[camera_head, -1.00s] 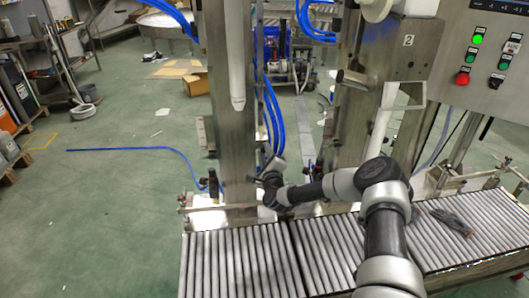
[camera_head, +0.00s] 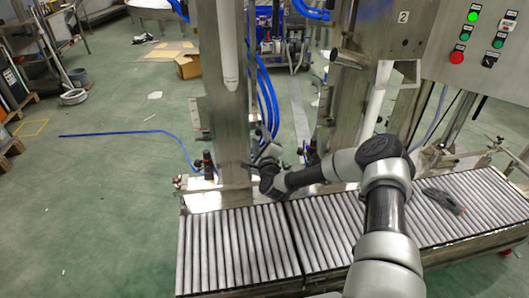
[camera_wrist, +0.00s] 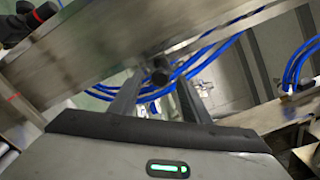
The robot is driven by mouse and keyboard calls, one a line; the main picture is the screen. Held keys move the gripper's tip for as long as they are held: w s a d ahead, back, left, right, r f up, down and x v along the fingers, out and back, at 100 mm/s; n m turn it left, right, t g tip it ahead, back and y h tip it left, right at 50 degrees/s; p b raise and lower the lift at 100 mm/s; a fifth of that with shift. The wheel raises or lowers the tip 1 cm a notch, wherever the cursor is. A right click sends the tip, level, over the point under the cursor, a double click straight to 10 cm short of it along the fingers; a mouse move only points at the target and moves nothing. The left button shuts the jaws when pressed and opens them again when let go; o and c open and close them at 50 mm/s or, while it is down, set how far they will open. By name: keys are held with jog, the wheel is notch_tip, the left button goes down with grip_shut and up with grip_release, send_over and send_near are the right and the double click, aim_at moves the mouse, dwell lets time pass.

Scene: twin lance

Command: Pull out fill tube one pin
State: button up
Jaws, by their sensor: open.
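Fill tube one appears to be the white tube (camera_head: 229,45) hanging in front of the left steel column (camera_head: 232,130). A small dark round knob (camera_wrist: 160,72), possibly the pin, shows near the steel beam in the wrist view. My gripper (camera_wrist: 158,88) is open, with its two fingers on either side of this knob. I cannot tell whether they touch it. In the head view my gripper (camera_head: 262,163) is beside the left column, above the conveyor, and the pin cannot be made out there.
The roller conveyor (camera_head: 240,250) runs below my arm, with a dark glove-like item (camera_head: 443,200) on it. Blue hoses (camera_head: 268,100) hang behind the left column. A second steel column (camera_head: 350,95) and a button panel (camera_head: 475,45) stand at right. The floor at left is mostly open.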

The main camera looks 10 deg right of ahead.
jog(key=s+p, duration=0.1)
jog(key=s, duration=1.5)
jog(key=shift+s, duration=0.1)
jog(key=a+r+n+g+y, duration=0.3)
jog(key=a+n+g+y, duration=0.25)
jog(key=n, duration=0.75)
jog(key=s+d+r+n+g+h, duration=0.3)
jog(key=s+r+n, duration=0.2)
jog(key=s+r, duration=0.4)
jog(key=s+d+r+n+g+h, duration=0.25)
jog(key=s+d+r+n, duration=0.2)
jog(key=s+r, duration=0.5)
jog(key=s+a+r+n+g, duration=0.1)
jog(key=s+r, duration=0.3)
jog(key=s, duration=0.4)
jog(key=s+a+r+n, duration=0.1)
jog(key=s+r, duration=0.3)
jog(key=s, duration=0.3)
notch_tip(320, 180, up, 16)
jog(key=p, duration=1.7)
jog(key=shift+w, duration=0.2)
